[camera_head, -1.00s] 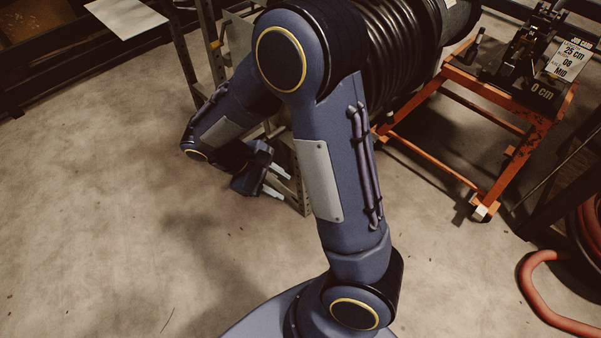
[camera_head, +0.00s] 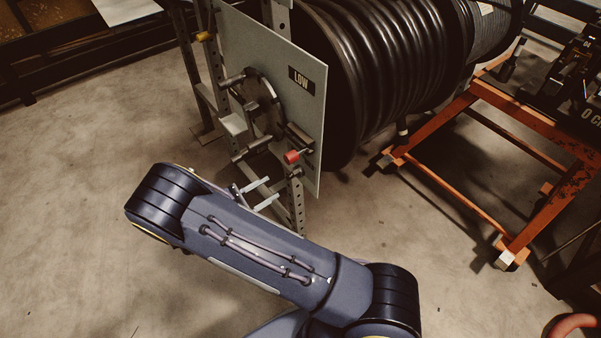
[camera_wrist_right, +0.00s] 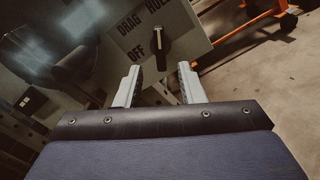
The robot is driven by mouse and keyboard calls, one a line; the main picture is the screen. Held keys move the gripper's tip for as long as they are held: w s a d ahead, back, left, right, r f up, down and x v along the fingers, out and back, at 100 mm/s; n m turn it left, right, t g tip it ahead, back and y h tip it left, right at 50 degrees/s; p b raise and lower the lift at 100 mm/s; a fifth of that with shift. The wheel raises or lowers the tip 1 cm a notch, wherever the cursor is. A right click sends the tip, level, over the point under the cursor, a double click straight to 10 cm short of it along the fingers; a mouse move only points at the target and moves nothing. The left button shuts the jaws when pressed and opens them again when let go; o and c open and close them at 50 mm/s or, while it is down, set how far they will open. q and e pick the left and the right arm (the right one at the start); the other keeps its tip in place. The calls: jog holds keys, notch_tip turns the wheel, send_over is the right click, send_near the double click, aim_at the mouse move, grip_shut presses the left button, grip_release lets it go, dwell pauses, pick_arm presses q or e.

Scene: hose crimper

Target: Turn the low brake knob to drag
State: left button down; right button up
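In the right wrist view a black brake knob (camera_wrist_right: 160,46) sits on a grey plate (camera_wrist_right: 188,30) lettered DRAG, HOLD and OFF. The knob's long body runs roughly up and down in the picture; I cannot tell exactly which word it points at. My right gripper (camera_wrist_right: 159,68) is open, its two pale fingers apart and empty, with the knob ahead and roughly between the fingertips. In the head view the fingers of my right gripper (camera_head: 261,193) show below the reel stand, partly behind my arm. I cannot make out the brake knob there. My left gripper is not in view.
A grey panel marked LOW (camera_head: 308,110) stands beside a large black hose reel (camera_head: 390,70). A red-tipped handle (camera_head: 291,157) juts out low on it, close above my gripper. An orange cart (camera_head: 530,120) stands right. The floor (camera_head: 80,210) at left is clear.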

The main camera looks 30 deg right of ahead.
aim_at(289, 177)
jog(key=d, duration=0.2)
jog(key=d+b, duration=0.1)
jog(key=d, duration=0.4)
jog(key=shift+w+d, duration=0.25)
jog(key=c, duration=0.6)
